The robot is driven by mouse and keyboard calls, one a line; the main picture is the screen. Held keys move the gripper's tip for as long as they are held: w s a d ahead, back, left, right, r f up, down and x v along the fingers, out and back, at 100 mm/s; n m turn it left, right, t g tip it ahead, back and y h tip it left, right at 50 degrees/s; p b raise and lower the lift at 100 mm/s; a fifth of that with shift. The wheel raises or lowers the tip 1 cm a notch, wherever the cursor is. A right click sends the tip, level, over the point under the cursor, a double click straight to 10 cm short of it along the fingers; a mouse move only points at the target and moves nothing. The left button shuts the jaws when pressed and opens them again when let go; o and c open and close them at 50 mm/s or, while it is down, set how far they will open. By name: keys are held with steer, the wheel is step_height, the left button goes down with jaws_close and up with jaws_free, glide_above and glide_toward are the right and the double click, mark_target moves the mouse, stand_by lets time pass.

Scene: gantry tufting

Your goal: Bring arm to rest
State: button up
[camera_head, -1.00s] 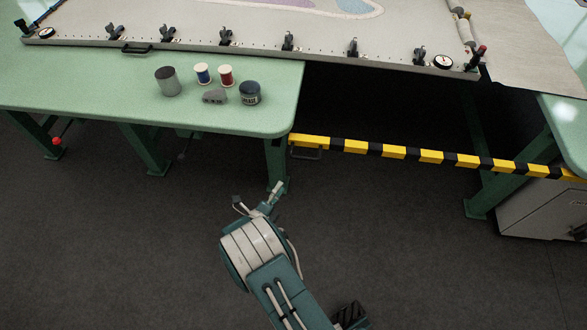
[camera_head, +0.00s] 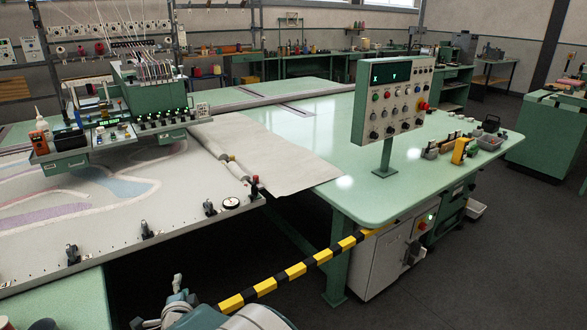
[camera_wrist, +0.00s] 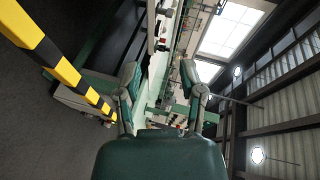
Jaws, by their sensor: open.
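My gripper (camera_wrist: 164,95) shows in the wrist view with its two green fingers spread apart and nothing between them. In the head view only part of my arm and gripper (camera_head: 172,300) shows at the bottom edge, in front of the table. The gripper is in free air and touches nothing that I can see. The wrist view is tilted, with the ceiling and skylight on the right and the dark floor on the left.
A yellow-black striped bar (camera_head: 290,272) spans the gap between the tables, close to my arm; it also shows in the wrist view (camera_wrist: 55,60). A control panel (camera_head: 392,100) stands on the right green table (camera_head: 300,140). A grey cabinet (camera_head: 375,265) is below. Floor at right is open.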

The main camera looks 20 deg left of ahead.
steer(key=w+d+r+n+g, duration=0.1)
steer(key=w+d+r, duration=0.3)
steer(key=d+r, duration=0.15)
steer(key=w+d+r+n, duration=0.2)
steer(key=w+d+r, duration=0.25)
steer(key=d, duration=0.25)
steer(key=s+d+r+n+g+h, duration=0.15)
steer(key=d+r, duration=0.25)
steer(key=d, duration=0.5)
steer(key=d+r+n+g+h, duration=0.15)
steer(key=d+r, duration=0.25)
steer(key=d, duration=0.6)
steer(key=s+d+n+g+h, duration=0.1)
steer(key=s+d+h, duration=0.1)
steer(key=s+d, duration=0.8)
steer(key=s+d+f+n+g+h, duration=0.1)
steer(key=s+d+n+g+h, duration=0.1)
steer(key=s+d, duration=0.9)
steer(key=d+h, duration=0.1)
steer(key=d, duration=0.4)
steer(key=shift+s+d+h, duration=0.2)
steer(key=shift+d+h, duration=0.1)
steer(key=shift+d, duration=0.1)
